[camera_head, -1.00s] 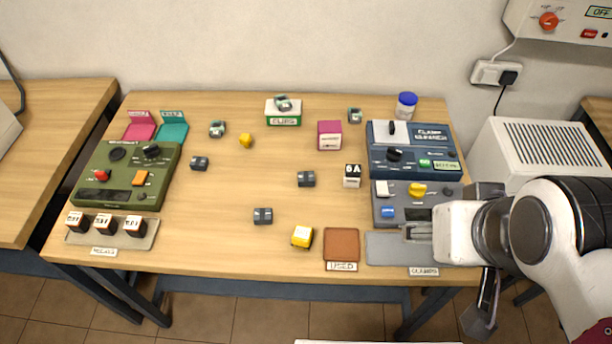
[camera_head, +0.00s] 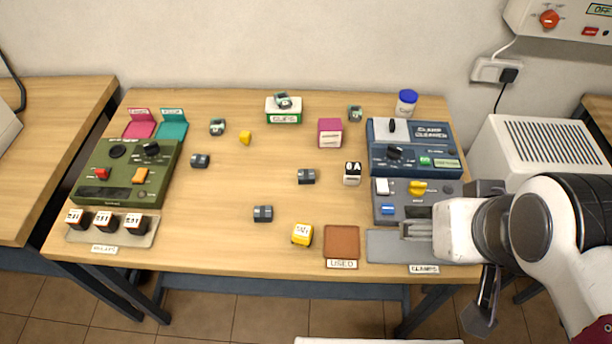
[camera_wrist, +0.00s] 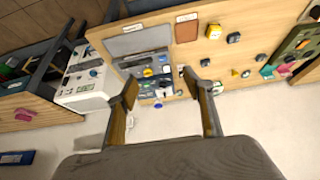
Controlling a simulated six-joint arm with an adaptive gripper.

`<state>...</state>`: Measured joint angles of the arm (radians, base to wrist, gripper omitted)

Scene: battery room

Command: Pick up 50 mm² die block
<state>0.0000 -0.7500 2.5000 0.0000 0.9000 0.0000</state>
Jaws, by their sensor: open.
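Three dark grey blocks lie apart on the table: one at the left (camera_head: 200,161), one near the middle (camera_head: 306,177) and one nearer the front (camera_head: 263,214). The prints are too small to read, so I cannot tell which block is the 50 mm² die block. My gripper (camera_wrist: 160,80) is open and empty in the wrist view, its two fingers wide apart. It is away from all these blocks, at the table's right side.
A green device (camera_head: 125,178) stands at the left. A blue clamp cleaner (camera_head: 415,160) and a grey device (camera_head: 410,210) stand at the right. A yellow block (camera_head: 302,235) lies beside the brown USED pad (camera_head: 342,240). The table's middle left is mostly clear.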

